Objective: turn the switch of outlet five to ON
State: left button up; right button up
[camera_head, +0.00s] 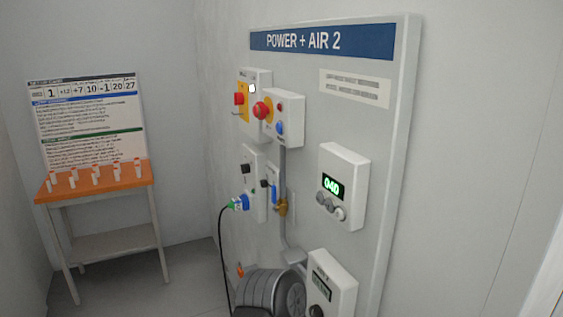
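The grey wall panel (385,130) is headed "POWER + AIR 2". A narrow light outlet box (250,160) sits low on its left part, seen at a steep angle. It has a small black knob (246,168) on its face; its setting is too small to read. A blue and white plug (239,203) with a green part sticks out at the box's lower end, and a black cable hangs from it. I cannot read a number five on any outlet. Neither of my grippers shows in this view.
A box with a red button (262,110) and a yellow-red switch box (241,98) stick out above. A display box (343,187) reading "040" is at right, another box (331,285) below. A grey ribbed motor-like unit (268,291) stands low. An orange-topped table (98,181) holds several small bottles.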

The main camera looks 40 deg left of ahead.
aim_at(245, 168)
jog(key=i+j+z, duration=0.2)
jog(key=j, duration=1)
jog(key=j+z, duration=0.15)
jog(key=j, duration=1.05)
